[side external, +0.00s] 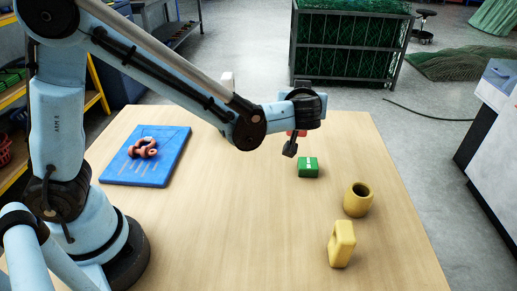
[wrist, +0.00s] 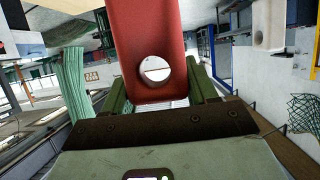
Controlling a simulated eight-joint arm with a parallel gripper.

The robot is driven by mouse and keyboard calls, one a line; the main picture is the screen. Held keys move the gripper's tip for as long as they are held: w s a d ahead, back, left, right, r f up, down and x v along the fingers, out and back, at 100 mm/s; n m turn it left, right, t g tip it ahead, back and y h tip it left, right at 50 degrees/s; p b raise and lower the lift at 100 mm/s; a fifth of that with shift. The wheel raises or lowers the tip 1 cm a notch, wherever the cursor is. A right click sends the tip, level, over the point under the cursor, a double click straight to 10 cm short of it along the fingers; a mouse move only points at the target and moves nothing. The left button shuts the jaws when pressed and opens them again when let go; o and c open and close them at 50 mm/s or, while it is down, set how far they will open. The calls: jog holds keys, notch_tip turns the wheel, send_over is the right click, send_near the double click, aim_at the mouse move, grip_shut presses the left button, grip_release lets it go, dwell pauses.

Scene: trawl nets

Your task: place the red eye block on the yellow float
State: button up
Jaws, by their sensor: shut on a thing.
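The red eye block (wrist: 155,30) fills the upper middle of the wrist view, with a round hole through it that shows a pale background. My gripper (wrist: 158,88) is shut on it, one green finger on each side. In the side external view only a small red part of the block (side external: 297,133) shows under my wrist, above the table; the rest is hidden. The yellow float (side external: 358,199) is a short round piece with an open hole on top. It stands on the table, right of and nearer the camera than my gripper, apart from the held block.
A green block (side external: 308,172) with a white mark lies below and slightly right of my gripper. A yellow block with a hole (side external: 341,243) stands in front of the float. A blue board (side external: 150,172) with a reddish part (side external: 144,147) lies at left. The wooden table's (side external: 235,230) middle is clear.

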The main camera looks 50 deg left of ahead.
jog(key=s+d+r+m+t+h, duration=0.1)
jog(key=s+d+r, duration=0.15)
jog(key=d, duration=0.65)
jog(key=s+d+r+m+t+h, duration=0.1)
jog(key=s+d+r+m+h, duration=0.15)
jog(key=d, duration=0.55)
jog(key=s+d+r, duration=0.2)
jog(key=s+d, duration=0.2)
jog(key=d, duration=0.5)
jog(key=shift+m+h, duration=0.25)
jog(key=shift+h, duration=0.1)
jog(key=shift+w+a+f, duration=1.05)
jog(key=shift+w+f, duration=0.55)
jog(key=shift+f, duration=0.2)
jog(key=shift+w+a+f, duration=1.1)
jog(key=shift+w+f, duration=0.5)
jog(key=shift+f, duration=0.25)
jog(key=shift+w+a+f, duration=1.05)
jog(key=shift+w+f, duration=0.55)
jog(key=shift+f, duration=0.2)
jog(key=shift+f, duration=0.1)
jog(key=o, duration=1.1)
